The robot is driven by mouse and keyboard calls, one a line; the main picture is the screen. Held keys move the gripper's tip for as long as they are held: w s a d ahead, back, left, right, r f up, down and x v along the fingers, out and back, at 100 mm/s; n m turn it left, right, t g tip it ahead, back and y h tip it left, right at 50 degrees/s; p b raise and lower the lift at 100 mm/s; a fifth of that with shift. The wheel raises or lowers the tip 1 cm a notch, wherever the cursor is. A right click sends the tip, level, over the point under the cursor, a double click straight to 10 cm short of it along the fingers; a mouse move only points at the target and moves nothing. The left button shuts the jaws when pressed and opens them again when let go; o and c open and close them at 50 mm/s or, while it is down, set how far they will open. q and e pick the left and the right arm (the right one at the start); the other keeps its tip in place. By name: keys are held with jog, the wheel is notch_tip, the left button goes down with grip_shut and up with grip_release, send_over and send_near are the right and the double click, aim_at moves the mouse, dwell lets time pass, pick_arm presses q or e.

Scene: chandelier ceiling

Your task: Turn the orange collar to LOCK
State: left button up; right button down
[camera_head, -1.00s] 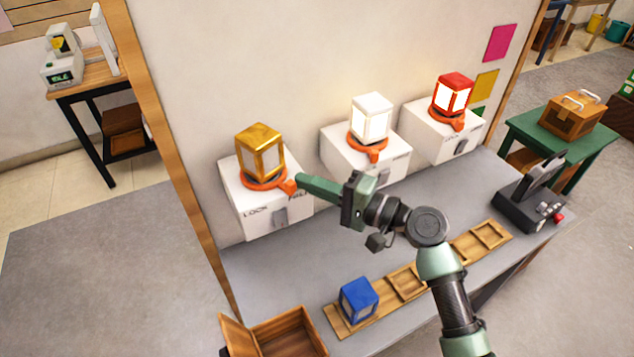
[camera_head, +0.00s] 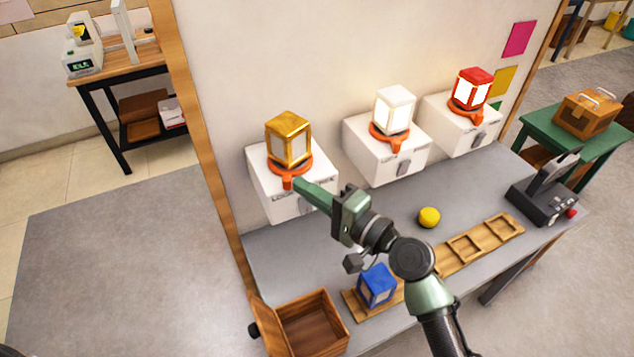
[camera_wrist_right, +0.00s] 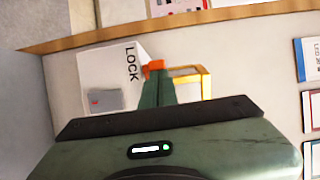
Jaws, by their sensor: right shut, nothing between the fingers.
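The gold lantern (camera_head: 288,138) stands on a white box (camera_head: 262,180) at the left of the row, with the orange collar (camera_head: 290,167) around its base. The collar's tab points to the front, near the partly covered LOCK lettering. My right gripper (camera_head: 299,185) is shut and empty, its tip against or very close to the tab's right side; contact is unclear. In the right wrist view the shut fingers (camera_wrist_right: 155,78) end at the orange tab (camera_wrist_right: 153,65), beside the word LOCK (camera_wrist_right: 131,62). My left gripper is not in view.
White (camera_head: 394,110) and red (camera_head: 472,88) lanterns with orange collars stand on boxes to the right. On the grey table are a yellow ball (camera_head: 429,217), a blue lantern (camera_head: 376,285) and a black device (camera_head: 545,200). An open wooden box (camera_head: 312,325) is at front left.

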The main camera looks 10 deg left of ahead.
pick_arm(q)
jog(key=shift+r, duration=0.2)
pick_arm(e)
jog(key=shift+s+a, duration=0.25)
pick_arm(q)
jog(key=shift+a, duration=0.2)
pick_arm(e)
jog(key=shift+s+a, duration=0.15)
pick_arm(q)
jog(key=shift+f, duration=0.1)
